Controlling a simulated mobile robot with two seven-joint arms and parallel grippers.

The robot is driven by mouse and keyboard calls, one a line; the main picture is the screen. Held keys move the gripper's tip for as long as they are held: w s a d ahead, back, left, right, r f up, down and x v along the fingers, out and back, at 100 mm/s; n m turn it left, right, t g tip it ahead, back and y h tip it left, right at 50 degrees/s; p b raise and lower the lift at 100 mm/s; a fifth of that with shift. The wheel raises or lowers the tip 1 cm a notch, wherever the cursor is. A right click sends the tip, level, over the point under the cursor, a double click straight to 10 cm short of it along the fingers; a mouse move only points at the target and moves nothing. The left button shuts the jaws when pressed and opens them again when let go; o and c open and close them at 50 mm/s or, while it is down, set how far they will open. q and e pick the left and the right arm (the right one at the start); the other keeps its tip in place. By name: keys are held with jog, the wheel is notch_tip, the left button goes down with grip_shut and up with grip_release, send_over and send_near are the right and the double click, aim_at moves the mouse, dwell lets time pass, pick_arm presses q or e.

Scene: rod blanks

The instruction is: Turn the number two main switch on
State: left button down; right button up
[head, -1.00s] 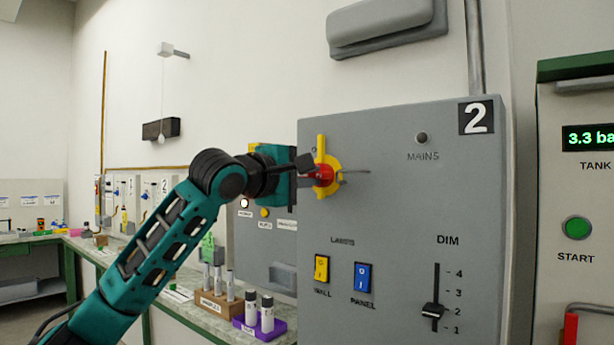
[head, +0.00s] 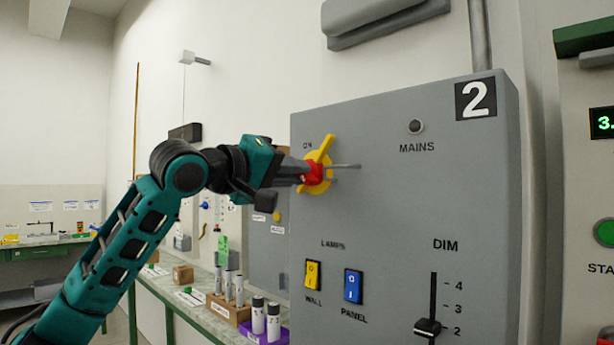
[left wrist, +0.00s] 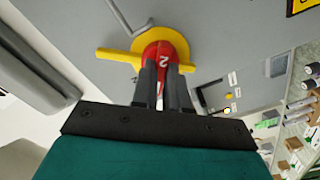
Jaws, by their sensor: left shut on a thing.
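The number two main switch is a red knob (head: 315,172) on a yellow plate (head: 326,150) at the upper left of the grey cabinet (head: 385,220) marked 2. Its yellow tab tilts up and to the right, and an ON label (head: 307,146) shows above left. The MAINS lamp (head: 415,127) looks dark. My left gripper (head: 302,172) is shut on the red knob, reaching it from the left. My right gripper is out of view.
A thin grey rod (head: 345,166) sticks out beside the knob. Yellow (head: 312,274) and blue (head: 353,286) lamp switches and a DIM slider (head: 428,327) sit lower on the cabinet. A bench with tube racks (head: 230,308) lies behind at left. A panel with a green button (head: 605,232) stands at right.

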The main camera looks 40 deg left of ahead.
pick_arm(q)
jog(key=shift+m+p, duration=0.95)
jog(key=shift+m, duration=4.15)
jog(key=shift+r, duration=0.1)
jog(key=c, duration=1.1)
grip_release()
jog(key=shift+c, duration=0.2)
